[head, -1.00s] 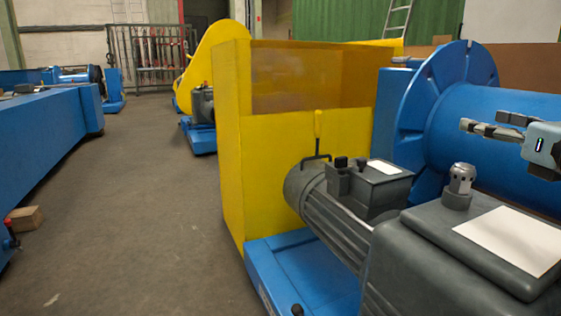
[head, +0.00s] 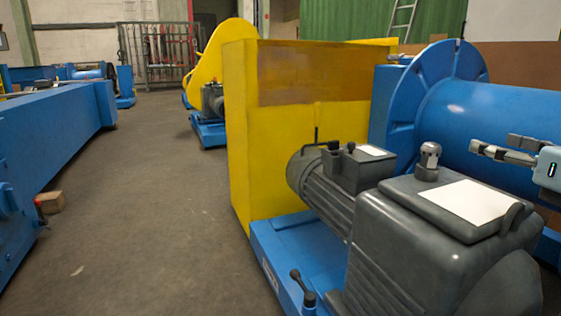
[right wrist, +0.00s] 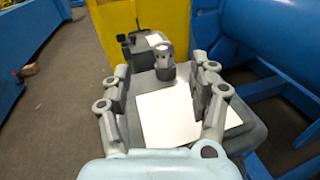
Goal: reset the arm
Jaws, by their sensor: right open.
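My right gripper (head: 490,146) comes in from the right edge of the head view, in front of the blue drum. In the right wrist view its two fingers (right wrist: 160,92) stand wide apart with nothing between them. Beyond the fingers in that view lie a grey gearbox housing (right wrist: 245,132), a white sheet (right wrist: 170,122) on it and a metal cap (right wrist: 164,65). The gripper appears to be above the housing, not touching it. My left gripper is not in view.
A yellow guard (head: 290,190) and a grey motor (head: 325,190) stand on a blue base (head: 300,255). A large blue drum (head: 500,110) is at the right. The floor (head: 165,200) between is clear.

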